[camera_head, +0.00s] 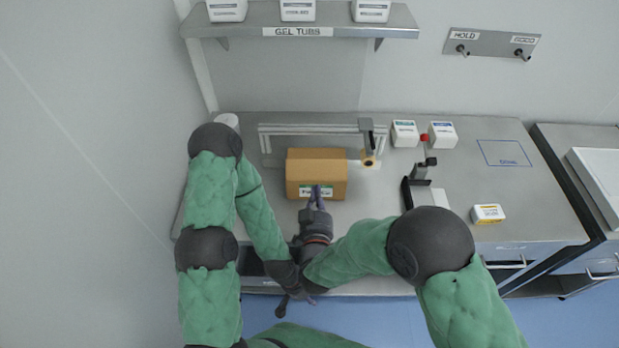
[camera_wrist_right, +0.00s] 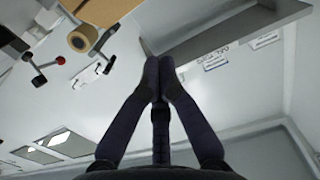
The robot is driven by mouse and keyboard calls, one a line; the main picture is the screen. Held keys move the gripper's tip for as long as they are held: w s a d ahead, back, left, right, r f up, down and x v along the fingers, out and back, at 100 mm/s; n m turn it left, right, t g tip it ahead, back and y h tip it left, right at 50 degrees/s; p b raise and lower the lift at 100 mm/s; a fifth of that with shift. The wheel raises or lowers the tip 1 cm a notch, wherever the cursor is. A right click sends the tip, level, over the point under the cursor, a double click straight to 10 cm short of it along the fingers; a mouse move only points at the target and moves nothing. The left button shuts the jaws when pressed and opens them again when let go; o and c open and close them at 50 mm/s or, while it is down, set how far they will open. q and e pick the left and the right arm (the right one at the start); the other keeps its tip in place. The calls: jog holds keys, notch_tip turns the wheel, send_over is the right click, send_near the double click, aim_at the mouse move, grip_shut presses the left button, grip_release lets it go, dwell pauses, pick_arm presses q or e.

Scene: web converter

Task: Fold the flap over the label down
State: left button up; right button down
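A brown cardboard box (camera_head: 316,168) stands on the steel bench in the head view. A white label with a green band (camera_head: 312,191) is on its front side, partly covered by my right gripper. I cannot make out a separate flap. My right gripper (camera_head: 317,190) is in front of the label; whether it touches the box is unclear. In the right wrist view my right gripper's fingertips (camera_wrist_right: 160,65) meet, with nothing visible between them. My left gripper (camera_head: 281,308) is low, near the bench's front edge, apart from the box; its fingers are too small to judge.
A metal rail (camera_head: 310,128) runs behind the box, with a tape roll (camera_head: 368,160) at its right. A stand with a red knob (camera_head: 424,138) and white tubs (camera_head: 405,133) are further right. The shelf (camera_head: 345,22) overhangs the back. The bench's right part is mostly clear.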

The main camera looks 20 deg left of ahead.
send_over(316, 171)
jog(key=s, duration=0.2)
jog(key=shift+d+f, duration=0.25)
jog(key=shift+f, duration=0.7)
jog(key=shift+w+a+f, duration=0.2)
jog(key=shift+w+f, duration=0.4)
jog(key=shift+w+g+p, duration=0.15)
jog(key=shift+g+p, duration=0.15)
jog(key=shift+w+a+g+p, duration=0.1)
jog(key=shift+w+g+p, duration=0.1)
jog(key=shift+g+p, duration=0.15)
